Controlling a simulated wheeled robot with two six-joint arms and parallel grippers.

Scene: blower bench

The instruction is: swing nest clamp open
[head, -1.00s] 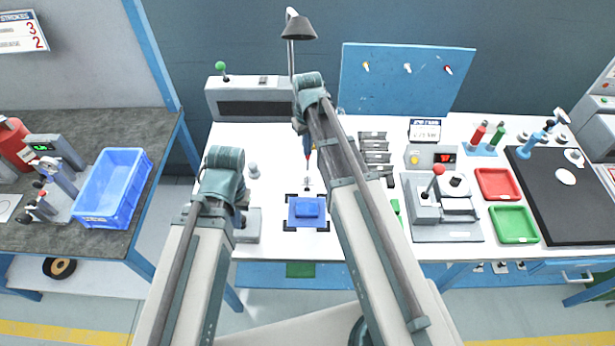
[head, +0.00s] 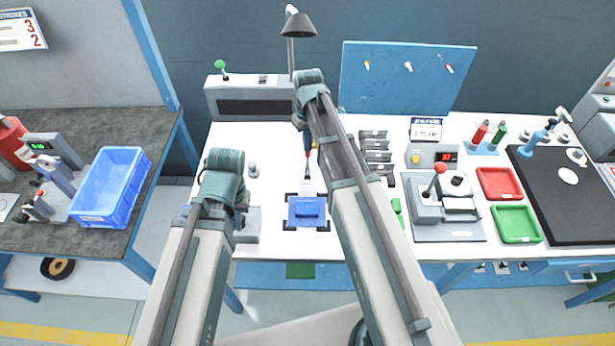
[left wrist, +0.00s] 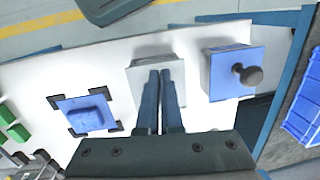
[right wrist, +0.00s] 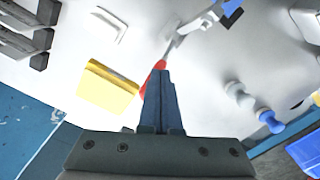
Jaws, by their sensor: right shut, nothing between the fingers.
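The nest (head: 307,210) is a blue block on a blue plate with black corner brackets, at the front middle of the white bench. It also shows in the left wrist view (left wrist: 88,113). The clamp's red handle (right wrist: 160,66) and grey metal lever (right wrist: 176,44) show in the right wrist view, the lever running towards the nest. My right gripper (head: 307,150) is shut and empty, its tips close against the red handle; contact is unclear. My left gripper (left wrist: 160,72) is shut and empty above a grey plate (left wrist: 138,82) beside the nest. My left arm hides part of the bench.
A blue block with a dark knob (left wrist: 237,72) stands beside the grey plate. A grey press with a red-knobbed lever (head: 437,185), red tray (head: 498,184) and green tray (head: 515,224) are to the right. A lamp (head: 299,25) stands behind. A blue crate (head: 110,188) is left.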

